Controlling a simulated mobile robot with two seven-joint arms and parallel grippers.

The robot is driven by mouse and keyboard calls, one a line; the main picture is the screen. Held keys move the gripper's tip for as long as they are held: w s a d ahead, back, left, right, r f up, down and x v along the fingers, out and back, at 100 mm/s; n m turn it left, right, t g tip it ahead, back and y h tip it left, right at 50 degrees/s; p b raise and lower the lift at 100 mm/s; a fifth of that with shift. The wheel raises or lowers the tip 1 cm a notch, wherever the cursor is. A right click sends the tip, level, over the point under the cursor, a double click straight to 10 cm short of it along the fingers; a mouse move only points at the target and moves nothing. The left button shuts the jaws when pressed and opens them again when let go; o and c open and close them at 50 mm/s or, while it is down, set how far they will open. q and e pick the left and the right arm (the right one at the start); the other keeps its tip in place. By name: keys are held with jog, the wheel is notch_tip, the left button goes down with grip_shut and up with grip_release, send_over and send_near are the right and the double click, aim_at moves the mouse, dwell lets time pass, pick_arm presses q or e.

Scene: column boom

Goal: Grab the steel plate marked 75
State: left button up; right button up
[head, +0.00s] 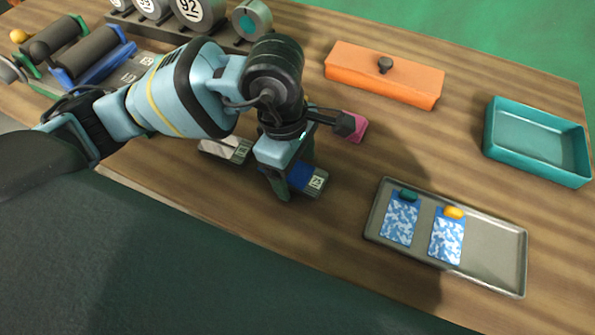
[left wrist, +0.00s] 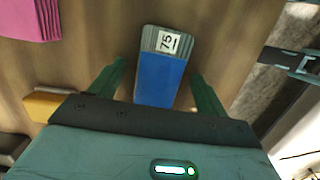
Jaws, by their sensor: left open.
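The steel plate marked 75 (head: 315,181) lies on the wooden table, partly hidden by my left gripper in the head view. In the left wrist view the plate (left wrist: 160,75) has a grey ribbed end with a white 75 label and a broad blue section. My left gripper (head: 295,175) is over the plate. Its two green fingers stand apart, one on each side of the blue section, with a visible gap on both sides in the left wrist view (left wrist: 160,78). The jaws are open and hold nothing. My right gripper is not in view.
Another labelled plate (head: 225,147) lies left of the gripper, and a pink block (head: 354,127) behind it. An orange block with a knob (head: 395,85), a teal tray (head: 540,172) and a metal tray (head: 488,268) with patterned cards stand right. Numbered cylinders (head: 197,10) stand behind.

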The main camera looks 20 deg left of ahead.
pick_arm(q)
jog(key=shift+c, duration=0.5)
jog(key=c, duration=1.4)
jog(key=shift+c, duration=0.2)
jog(key=shift+r, duration=0.1)
